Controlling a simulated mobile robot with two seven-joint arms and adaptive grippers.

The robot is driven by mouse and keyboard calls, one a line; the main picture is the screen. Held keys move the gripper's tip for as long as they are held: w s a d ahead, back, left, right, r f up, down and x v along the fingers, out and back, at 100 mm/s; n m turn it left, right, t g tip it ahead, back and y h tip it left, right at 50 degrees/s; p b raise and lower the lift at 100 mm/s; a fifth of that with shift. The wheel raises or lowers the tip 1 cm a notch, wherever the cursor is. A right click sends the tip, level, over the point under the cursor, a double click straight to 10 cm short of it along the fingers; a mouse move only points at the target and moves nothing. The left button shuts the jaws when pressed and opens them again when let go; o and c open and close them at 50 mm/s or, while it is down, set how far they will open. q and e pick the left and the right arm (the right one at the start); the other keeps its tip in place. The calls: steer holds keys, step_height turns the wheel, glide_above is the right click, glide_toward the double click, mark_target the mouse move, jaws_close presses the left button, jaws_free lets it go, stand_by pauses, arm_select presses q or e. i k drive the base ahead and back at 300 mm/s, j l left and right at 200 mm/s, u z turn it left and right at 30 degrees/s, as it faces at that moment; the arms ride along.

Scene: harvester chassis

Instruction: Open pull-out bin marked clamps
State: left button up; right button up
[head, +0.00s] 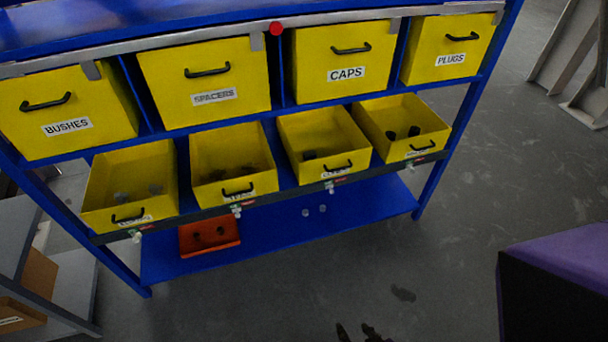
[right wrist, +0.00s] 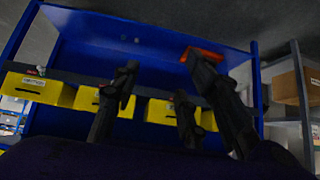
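Four open yellow bins stand in the lower row of a blue rack in the head view: far left (head: 105,195), second (head: 205,185), third (head: 300,130) and far right (head: 380,115). Their front labels are too small to read, so I cannot tell which is marked clamps. Each has a dark handle. Dark fingertips of a gripper, seemingly my right, show at the bottom edge (head: 358,332), below and apart from the rack. In the right wrist view the right gripper (right wrist: 160,62) is spread open and empty, and the rack appears upside down. My left gripper is not visible.
Upper bins are marked BUSHES (head: 65,105), SPACERS (head: 205,70), CAPS (head: 340,52) and PLUGS (head: 450,42). An orange tray (head: 210,245) sits on the rack's blue bottom shelf (head: 275,240). Grey shelving with a brown box (head: 35,275) stands left.

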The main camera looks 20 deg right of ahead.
mark_target(341, 147)
steer(key=l+z, duration=0.1)
steer(key=z, duration=0.3)
steer(key=l+z, duration=0.1)
steer(key=z, duration=0.35)
steer(key=l+z, duration=0.1)
steer(key=z, duration=0.7)
steer(key=i+l, duration=0.15)
steer(key=l, duration=0.1)
